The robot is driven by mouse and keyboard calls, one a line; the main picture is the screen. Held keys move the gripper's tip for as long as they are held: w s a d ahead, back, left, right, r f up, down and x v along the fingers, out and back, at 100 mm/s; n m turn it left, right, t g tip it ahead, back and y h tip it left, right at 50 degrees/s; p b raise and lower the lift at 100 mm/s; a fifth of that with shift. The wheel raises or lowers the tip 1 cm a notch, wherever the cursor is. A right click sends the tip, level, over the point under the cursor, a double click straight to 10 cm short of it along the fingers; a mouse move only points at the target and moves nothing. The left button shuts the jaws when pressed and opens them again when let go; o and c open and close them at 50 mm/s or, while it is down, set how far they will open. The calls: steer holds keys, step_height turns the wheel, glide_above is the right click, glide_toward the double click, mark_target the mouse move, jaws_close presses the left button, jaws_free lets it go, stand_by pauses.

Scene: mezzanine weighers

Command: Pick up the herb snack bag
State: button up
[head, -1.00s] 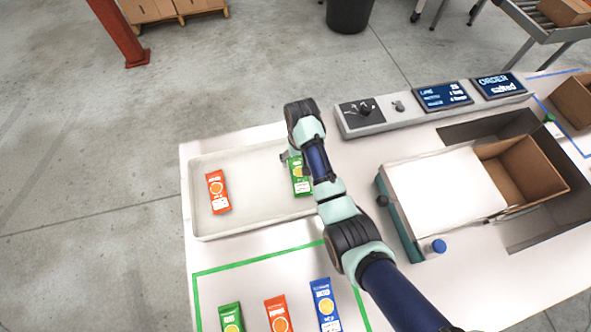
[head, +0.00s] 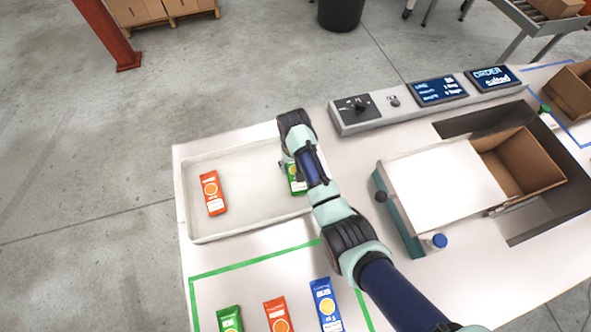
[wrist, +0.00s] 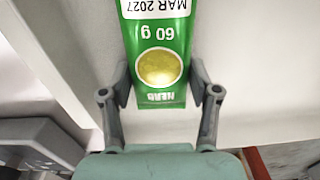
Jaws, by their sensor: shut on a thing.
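The herb snack bag (wrist: 158,40) is green with a yellow round picture and the word HERB, seen upside down in the wrist view. My gripper (wrist: 164,88) is shut on its HERB end, one finger at each side edge. In the head view the green bag (head: 296,180) shows beside my arm at the right end of the white tray (head: 240,222), partly hidden by the arm. I cannot tell whether the bag is clear of the tray floor.
An orange bag (head: 212,193) lies at the tray's left. Green, orange and blue bags (head: 326,303) lie inside a green taped outline in front. A scale console (head: 430,98), a white-topped unit (head: 440,190) and an open cardboard box (head: 522,165) stand to the right.

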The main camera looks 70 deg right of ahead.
step_height(320, 180, up, 20)
steer(key=p, duration=1)
steer(key=shift+r, duration=0.1)
